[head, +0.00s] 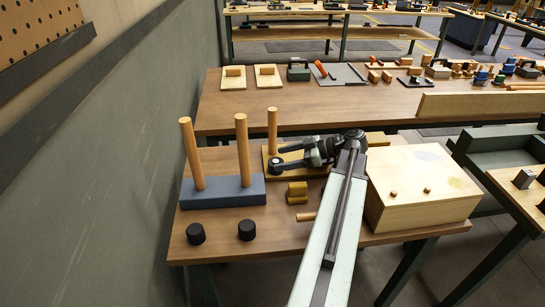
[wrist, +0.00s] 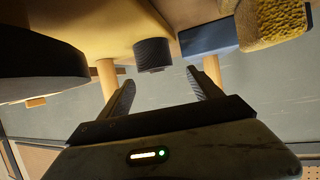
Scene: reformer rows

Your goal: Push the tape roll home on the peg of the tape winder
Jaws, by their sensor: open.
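The tape winder looks to be the ochre base (head: 266,172) with one upright wooden peg (head: 272,128), behind the blue block in the head view. A dark round piece (head: 276,166) low in front of that peg looks like the tape roll, but I cannot tell it surely from my gripper's dark parts or see how far down it sits. In the wrist view a large dark disc (wrist: 38,62) fills the left side, apart from the fingers. My gripper (head: 292,157) is low beside the peg. In the wrist view its two fingers (wrist: 163,90) stand apart with nothing between them.
A blue block (head: 225,191) with two tall pegs stands left. Two black cylinders (head: 195,233) (head: 247,230) are at the front. An ochre block (head: 297,190) lies close to my gripper. A wooden box (head: 425,185) stands right. The wall (head: 130,150) bounds the left side.

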